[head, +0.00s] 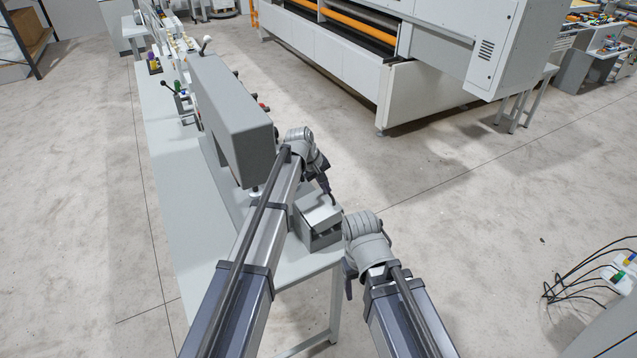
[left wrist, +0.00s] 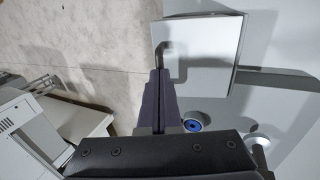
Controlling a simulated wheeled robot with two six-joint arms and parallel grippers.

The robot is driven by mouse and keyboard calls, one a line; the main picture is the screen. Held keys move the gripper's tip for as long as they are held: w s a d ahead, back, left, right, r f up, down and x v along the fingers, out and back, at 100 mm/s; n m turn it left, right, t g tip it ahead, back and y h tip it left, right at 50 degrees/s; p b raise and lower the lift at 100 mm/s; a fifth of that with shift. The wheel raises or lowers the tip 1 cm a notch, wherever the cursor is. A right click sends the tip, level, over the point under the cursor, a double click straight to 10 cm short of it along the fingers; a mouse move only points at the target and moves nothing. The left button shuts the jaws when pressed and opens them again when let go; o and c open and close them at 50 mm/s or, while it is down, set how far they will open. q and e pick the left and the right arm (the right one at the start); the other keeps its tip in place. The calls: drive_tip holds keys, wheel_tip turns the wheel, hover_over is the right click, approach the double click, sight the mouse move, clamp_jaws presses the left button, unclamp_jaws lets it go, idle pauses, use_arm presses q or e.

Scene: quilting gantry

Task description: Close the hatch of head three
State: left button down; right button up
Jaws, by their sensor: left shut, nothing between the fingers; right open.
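A small grey box stands at the near end of the long table, with a pale flat hatch plate (head: 317,208) on top. The plate looks tilted above a dark gap.
A large grey machine head (head: 232,115) stands behind the box on the pale table (head: 180,240). A blue-ringed round part (left wrist: 192,125) lies below the plate. A big white machine (head: 350,65) stands across an open floor. Cables (head: 575,275) lie at the right.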

sight(322, 204)
use_arm(q)
drive_tip(key=shift+w+d+f+y, duration=0.3)
drive_tip(key=shift+d+f, duration=0.1)
drive_tip(key=shift+f, duration=0.1)
drive_tip(key=shift+w+d+f+b, duration=0.1)
drive_tip(key=shift+d+f+b, duration=0.15)
drive_tip(key=shift+f+b, duration=0.25)
drive_tip(key=shift+r, duration=0.1)
drive_tip(key=shift+r, duration=0.1)
drive_tip(key=shift+r+p, duration=0.4)
drive_tip(key=shift+p, duration=0.05)
drive_tip(key=w+d+p+v, duration=0.1)
drive_tip(key=p+v, duration=1.1)
drive_tip(key=v, duration=0.1)
drive_tip(key=shift+r+p, duration=0.25)
drive_tip(key=shift+p, duration=0.1)
drive_tip(key=shift+w, duration=0.1)
